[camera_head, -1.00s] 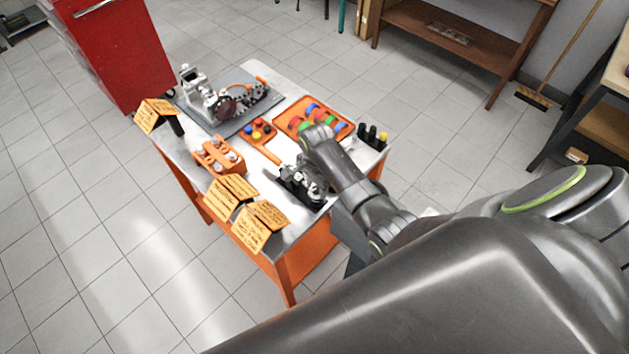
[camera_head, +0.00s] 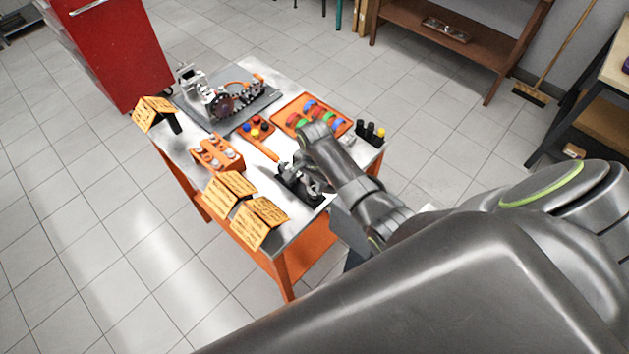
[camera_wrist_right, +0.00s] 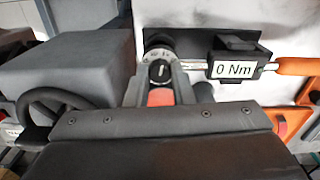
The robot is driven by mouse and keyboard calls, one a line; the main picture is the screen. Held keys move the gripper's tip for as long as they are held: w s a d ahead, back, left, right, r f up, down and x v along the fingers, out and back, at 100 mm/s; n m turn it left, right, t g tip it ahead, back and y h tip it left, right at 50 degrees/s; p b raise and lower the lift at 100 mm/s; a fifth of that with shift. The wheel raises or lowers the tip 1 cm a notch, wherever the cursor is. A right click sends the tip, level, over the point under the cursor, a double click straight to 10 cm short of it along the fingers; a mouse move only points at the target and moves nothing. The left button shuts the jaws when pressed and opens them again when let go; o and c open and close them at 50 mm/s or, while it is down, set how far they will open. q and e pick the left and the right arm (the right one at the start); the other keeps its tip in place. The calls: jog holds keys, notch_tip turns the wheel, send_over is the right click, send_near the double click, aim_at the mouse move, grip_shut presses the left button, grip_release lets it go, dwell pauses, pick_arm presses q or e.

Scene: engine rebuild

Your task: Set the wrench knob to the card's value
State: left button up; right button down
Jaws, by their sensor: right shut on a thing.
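The torque wrench has an orange handle (camera_head: 262,149) and lies on the bench. The right wrist view shows its orange handle (camera_wrist_right: 297,66), a black display reading "0 Nm" (camera_wrist_right: 234,70) and a round black knob (camera_wrist_right: 160,70) with a white pointer line and a marked dial ring. My right gripper (camera_wrist_right: 161,84) is shut on the knob, one finger on each side; in the head view my right gripper (camera_head: 290,170) is low over the wrench and partly hides it. Orange tent cards (camera_head: 231,189), (camera_head: 260,220) and (camera_head: 153,112) stand on the bench; their writing is too small to read. My left gripper is out of view.
An engine on a grey mat (camera_head: 197,118) fills the far left of the bench. A red cabinet (camera_head: 110,50) is behind.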

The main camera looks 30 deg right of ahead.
jog(key=n, duration=0.5)
jog(key=shift+n, duration=0.3)
dwell(0.5)
jog(key=c, duration=1.2)
grip_release()
jog(key=shift+c, duration=0.2)
jog(key=shift+w+r, duration=0.1)
